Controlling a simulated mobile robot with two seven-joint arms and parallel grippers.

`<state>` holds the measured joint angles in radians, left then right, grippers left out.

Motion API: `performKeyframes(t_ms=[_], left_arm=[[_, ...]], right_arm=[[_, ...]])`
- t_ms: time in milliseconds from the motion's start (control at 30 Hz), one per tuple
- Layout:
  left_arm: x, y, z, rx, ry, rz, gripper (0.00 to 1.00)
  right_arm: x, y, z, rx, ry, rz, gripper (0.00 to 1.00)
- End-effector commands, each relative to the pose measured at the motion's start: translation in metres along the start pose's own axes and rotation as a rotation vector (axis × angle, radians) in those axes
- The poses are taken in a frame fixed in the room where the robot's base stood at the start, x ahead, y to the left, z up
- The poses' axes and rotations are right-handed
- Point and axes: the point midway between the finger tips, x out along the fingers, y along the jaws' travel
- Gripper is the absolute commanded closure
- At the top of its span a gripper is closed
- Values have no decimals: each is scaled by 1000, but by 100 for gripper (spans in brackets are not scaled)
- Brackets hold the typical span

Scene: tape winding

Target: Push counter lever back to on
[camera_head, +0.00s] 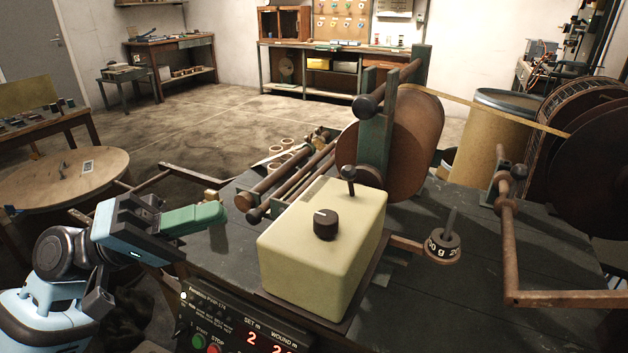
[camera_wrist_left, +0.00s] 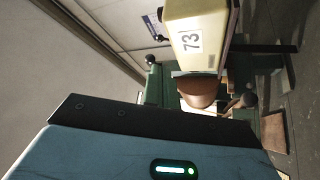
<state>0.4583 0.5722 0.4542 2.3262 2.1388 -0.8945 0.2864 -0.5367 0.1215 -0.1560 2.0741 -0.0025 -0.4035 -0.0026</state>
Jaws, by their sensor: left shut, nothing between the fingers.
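A short dark lever with a ball end (camera_head: 350,172) stands upright at the box's far edge. I cannot tell for certain whether this is the counter lever. My left gripper (camera_head: 221,213) has green fingers, shut and empty, to the left of the box and apart from it. In the left wrist view, a cream housing (camera_wrist_left: 200,35) carries the number 73, with a small ball-ended lever (camera_wrist_left: 159,37) beside it. My right gripper is not visible.
A control panel (camera_head: 240,325) with red digits and start and stop buttons sits at the bench front. Brown rollers (camera_head: 290,180) and a large brown disc (camera_head: 415,145) stand behind the box. A weight (camera_head: 442,247) sits to its right. A round wooden table (camera_head: 65,180) is at left.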

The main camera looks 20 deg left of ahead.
Motion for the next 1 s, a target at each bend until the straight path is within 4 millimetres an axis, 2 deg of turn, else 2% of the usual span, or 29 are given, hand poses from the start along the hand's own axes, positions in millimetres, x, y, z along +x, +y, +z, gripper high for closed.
performKeyframes(t_ms=[167, 800, 1000], left_arm=[[19, 3, 0, 3, -3, 2, 100], [114, 4, -1, 4, -1, 3, 100], [132, 2, -1, 2, 0, 2, 100]], right_arm=[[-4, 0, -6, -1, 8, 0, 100], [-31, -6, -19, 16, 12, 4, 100], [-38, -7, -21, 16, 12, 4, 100]])
